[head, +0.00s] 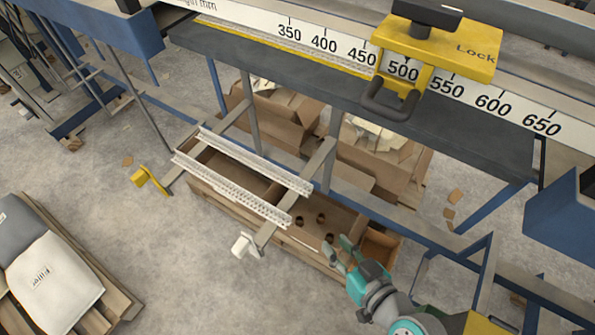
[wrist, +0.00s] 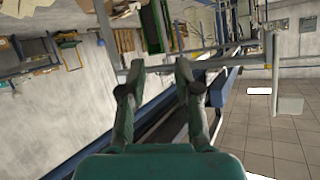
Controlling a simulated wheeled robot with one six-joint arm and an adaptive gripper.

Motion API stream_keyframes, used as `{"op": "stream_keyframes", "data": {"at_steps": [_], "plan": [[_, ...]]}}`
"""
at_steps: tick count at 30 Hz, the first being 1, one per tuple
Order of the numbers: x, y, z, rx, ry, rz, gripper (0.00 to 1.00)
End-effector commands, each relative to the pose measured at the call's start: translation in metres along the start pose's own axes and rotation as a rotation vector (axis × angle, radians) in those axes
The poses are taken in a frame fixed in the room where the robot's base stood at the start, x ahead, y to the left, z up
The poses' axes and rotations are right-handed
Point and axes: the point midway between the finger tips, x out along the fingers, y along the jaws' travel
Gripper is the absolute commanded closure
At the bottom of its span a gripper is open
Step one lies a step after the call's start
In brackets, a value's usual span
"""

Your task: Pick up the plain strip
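Two long pale strips lie side by side across the metal support arms in the head view: a rear strip (head: 255,158) and a front strip (head: 232,190). Both look textured along their length, and I cannot tell which is the plain one. My gripper (head: 342,252) is at the lower middle of the head view, to the right of and below the strips' right ends, apart from them. In the wrist view my gripper (wrist: 160,78) has its two fingers spread with nothing between them. I cannot make out a strip clearly in the wrist view.
A dark workbench (head: 300,75) with a ruler and a yellow lock block (head: 440,45) stands behind the strips. A wooden crate (head: 325,262) lies below them, with cardboard boxes (head: 280,120) under the bench. Filler sacks (head: 52,280) lie at lower left.

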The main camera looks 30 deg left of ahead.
Motion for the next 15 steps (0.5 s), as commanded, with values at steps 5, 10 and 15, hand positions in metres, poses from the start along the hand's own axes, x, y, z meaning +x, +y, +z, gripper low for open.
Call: {"op": "stream_keyframes", "data": {"at_steps": [5, 10, 15], "plan": [[0.020, -0.031, -0.053, -0.171, -0.007, -0.221, 0.68], [0.023, -0.056, -0.083, -0.309, -0.017, -0.378, 0.68], [0.022, -0.068, -0.096, -0.384, -0.024, -0.455, 0.68]]}}
